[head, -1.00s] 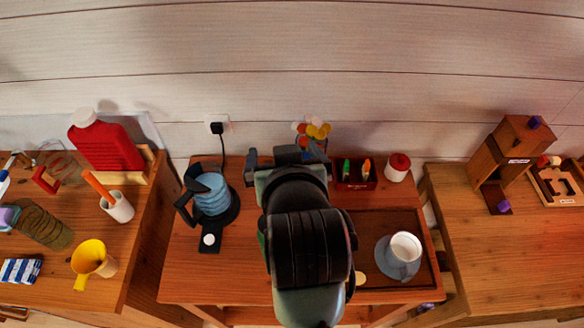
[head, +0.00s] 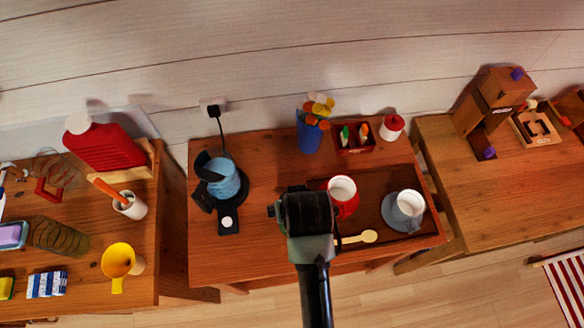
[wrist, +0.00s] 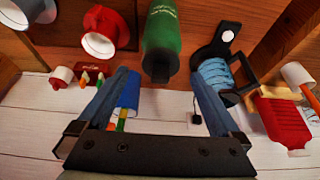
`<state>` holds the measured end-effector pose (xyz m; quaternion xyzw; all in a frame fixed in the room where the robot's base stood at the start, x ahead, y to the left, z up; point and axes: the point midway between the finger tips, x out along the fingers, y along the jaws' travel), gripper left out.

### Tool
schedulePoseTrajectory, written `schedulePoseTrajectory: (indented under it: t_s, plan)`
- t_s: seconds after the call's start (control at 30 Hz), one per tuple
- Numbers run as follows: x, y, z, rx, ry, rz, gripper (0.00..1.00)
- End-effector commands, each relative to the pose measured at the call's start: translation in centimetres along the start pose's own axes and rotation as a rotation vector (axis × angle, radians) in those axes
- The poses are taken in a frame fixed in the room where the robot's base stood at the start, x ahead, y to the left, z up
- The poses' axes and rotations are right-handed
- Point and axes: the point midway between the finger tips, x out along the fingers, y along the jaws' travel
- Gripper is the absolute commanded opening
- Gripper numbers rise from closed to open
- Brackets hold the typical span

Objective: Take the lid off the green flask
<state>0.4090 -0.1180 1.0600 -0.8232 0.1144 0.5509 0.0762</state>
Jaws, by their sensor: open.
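The green flask (wrist: 163,32) stands on the wooden table, with its dark grey lid (wrist: 158,68) on it, in the wrist view. In the head view my arm hides the flask. My gripper (wrist: 161,73) is open, with one finger on each side of the view. The lid shows in the gap between the fingers, apparently some way beyond them, and nothing is held. In the head view my gripper end (head: 305,212) is over the front middle of the table, its fingers not clear.
A blue kettle (head: 222,182) stands left on the table (head: 262,255). A red mug (head: 343,200) and a grey-blue cup (head: 408,207) stand right, by a wooden spoon (head: 360,237). A blue vase (head: 308,135), a red box (head: 352,148) and a white jar (head: 391,127) line the back.

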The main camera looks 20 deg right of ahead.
Motion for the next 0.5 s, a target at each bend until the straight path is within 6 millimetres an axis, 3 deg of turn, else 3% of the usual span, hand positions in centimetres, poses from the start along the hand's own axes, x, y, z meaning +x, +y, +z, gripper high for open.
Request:
schedulePoseTrajectory:
  t_s: [0.5]
  plan:
    - [4.8, -0.1, -0.7, 0.001, 0.0, 0.0, 1.0]
